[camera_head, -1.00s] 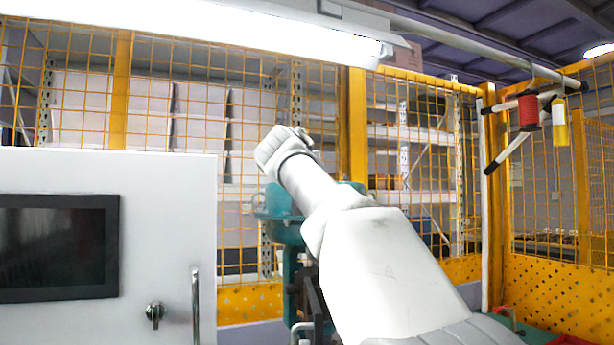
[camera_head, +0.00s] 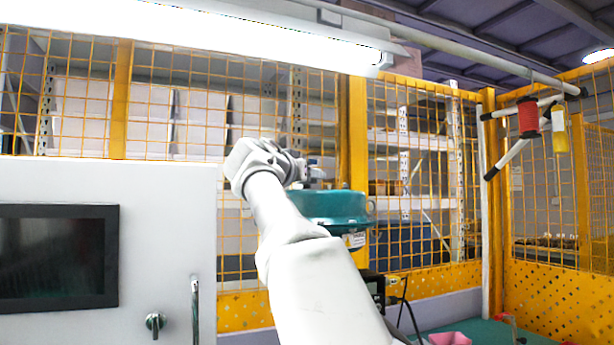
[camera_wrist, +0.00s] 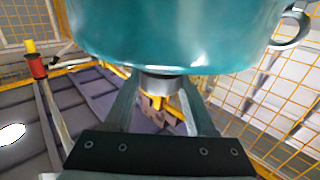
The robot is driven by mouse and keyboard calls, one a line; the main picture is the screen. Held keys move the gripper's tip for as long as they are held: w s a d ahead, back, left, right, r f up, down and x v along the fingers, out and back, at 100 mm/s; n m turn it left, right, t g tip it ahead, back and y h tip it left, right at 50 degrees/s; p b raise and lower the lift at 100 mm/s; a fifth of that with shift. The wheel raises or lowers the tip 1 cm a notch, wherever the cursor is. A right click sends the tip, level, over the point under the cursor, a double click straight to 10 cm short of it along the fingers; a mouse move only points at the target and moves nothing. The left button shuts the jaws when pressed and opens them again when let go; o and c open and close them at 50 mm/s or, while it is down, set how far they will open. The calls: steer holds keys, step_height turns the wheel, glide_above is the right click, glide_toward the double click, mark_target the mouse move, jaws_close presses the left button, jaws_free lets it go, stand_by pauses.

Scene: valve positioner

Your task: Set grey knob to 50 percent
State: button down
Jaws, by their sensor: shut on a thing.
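A teal valve-positioner housing (camera_head: 335,207) stands right of the middle in the head view, partly behind my arm. My gripper (camera_head: 314,174) is at its top. In the wrist view the housing (camera_wrist: 175,35) fills the upper part. A short grey cylindrical knob (camera_wrist: 161,83) sticks out of it between the two fingers of my gripper (camera_wrist: 160,90). The fingers are shut on the knob, one on each side. A small yellow piece shows just below the knob in the wrist view; I cannot tell whether it belongs to it. No percent scale is legible.
A white cabinet (camera_head: 160,240) with a dark screen (camera_head: 55,255) and a handle stands at the left. Yellow mesh fencing (camera_head: 420,200) runs behind. A red and a yellow item hang at the upper right. A pink container (camera_head: 450,339) is at the bottom right.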

steer(key=shift+c, duration=1.1)
jaws_free()
steer(key=b+v, duration=0.4)
steer(key=v, duration=1.3)
steer(key=shift+s+b, duration=0.2)
steer(key=shift+b, duration=0.2)
steer(key=shift+a, duration=0.1)
